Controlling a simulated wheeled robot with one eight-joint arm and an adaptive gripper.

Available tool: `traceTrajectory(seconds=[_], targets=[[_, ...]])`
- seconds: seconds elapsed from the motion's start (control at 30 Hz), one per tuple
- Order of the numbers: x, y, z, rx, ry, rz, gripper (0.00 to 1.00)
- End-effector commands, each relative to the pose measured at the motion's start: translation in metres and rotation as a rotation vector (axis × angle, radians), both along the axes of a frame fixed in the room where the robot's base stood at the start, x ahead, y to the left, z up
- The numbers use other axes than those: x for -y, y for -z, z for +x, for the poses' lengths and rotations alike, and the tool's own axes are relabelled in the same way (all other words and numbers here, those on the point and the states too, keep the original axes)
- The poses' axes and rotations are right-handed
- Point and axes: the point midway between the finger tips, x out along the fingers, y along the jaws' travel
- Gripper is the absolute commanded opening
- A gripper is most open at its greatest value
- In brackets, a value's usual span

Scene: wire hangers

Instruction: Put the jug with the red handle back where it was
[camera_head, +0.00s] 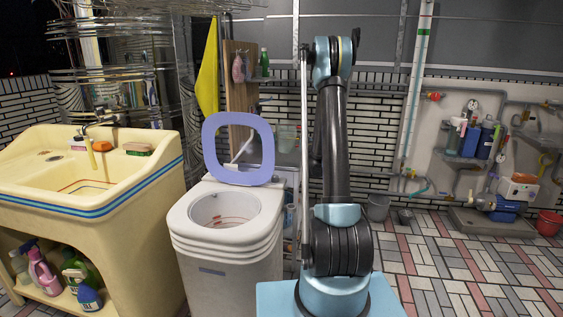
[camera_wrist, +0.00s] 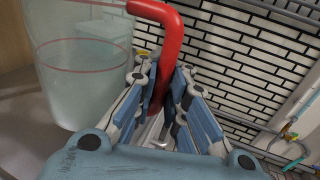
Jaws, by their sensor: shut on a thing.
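The jug (camera_wrist: 82,85) is clear, with a thin red line round it and a thick red handle (camera_wrist: 170,25). It fills the left of the wrist view. My gripper (camera_wrist: 163,108) is shut on the lower part of the red handle, with a finger on each side. The jug's base is over a grey surface (camera_wrist: 35,150); I cannot tell whether it touches. In the head view a pale translucent vessel (camera_head: 287,138), probably the jug, shows left of my arm. My gripper is hidden behind my arm there.
A white washer with a raised purple lid (camera_head: 212,157) stands left of my arm. A cream sink (camera_head: 150,190) is farther left. A white brick wall (camera_wrist: 250,60) is behind the jug. Pipes, a blue pump (camera_head: 505,208) and a red bucket (camera_head: 548,223) are at right. Tiled floor there is open.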

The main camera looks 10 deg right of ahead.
Motion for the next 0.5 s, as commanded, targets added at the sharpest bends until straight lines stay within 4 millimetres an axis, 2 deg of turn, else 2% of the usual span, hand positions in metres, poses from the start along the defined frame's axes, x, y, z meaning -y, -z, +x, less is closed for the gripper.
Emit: traceTrajectory(seconds=[0.17,0.4,0.5], targets=[[0.000,-0.004,0.004,0.000,-0.004,0.000,0.00],[-0.016,-0.037,0.028,0.004,-0.051,0.000,0.00],[-0.020,-0.042,0.034,0.005,-0.063,-0.001,0.00]])
